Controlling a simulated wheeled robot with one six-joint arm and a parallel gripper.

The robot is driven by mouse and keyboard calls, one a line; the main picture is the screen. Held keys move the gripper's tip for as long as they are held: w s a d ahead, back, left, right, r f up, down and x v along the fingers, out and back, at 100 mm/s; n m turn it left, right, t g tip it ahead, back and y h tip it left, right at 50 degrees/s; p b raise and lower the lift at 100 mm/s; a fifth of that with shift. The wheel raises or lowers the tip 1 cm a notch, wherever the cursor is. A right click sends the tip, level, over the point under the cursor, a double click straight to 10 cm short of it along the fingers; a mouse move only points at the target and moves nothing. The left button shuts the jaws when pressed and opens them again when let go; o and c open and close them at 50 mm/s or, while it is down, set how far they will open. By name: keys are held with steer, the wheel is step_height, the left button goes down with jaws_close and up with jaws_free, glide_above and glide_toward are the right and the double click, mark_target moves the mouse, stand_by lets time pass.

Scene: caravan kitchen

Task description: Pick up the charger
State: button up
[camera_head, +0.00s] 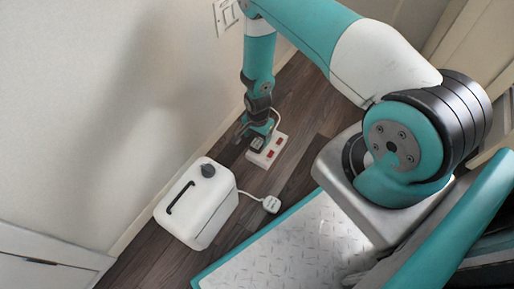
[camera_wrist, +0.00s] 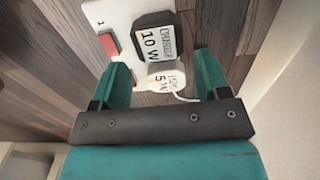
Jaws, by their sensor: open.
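The charger (camera_wrist: 154,42) is a black block with a white label reading "10 W", seated on a white power strip (camera_wrist: 104,14) on the floor. My gripper (camera_wrist: 165,72) is open, with its two teal fingers pointing at the strip. In the wrist view the charger lies just ahead of the fingertips, roughly between them; I cannot tell whether they touch it. In the head view my gripper (camera_head: 258,128) is over the power strip (camera_head: 267,150), and the charger is hard to make out there.
A white plug (camera_wrist: 166,80) with a "5 W" label and white cable sits beside the charger, between the fingers. A white box-shaped appliance (camera_head: 198,204) stands left on the dark wood floor, its cable ending in a white plug (camera_head: 271,204). A wall runs close behind.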

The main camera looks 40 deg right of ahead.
mark_target(258, 142)
step_height(258, 142, down, 4)
steer(key=b, duration=0.3)
steer(key=shift+f, duration=0.2)
steer(key=shift+r, duration=0.1)
steer(key=c, duration=0.7)
steer(key=shift+r, duration=0.15)
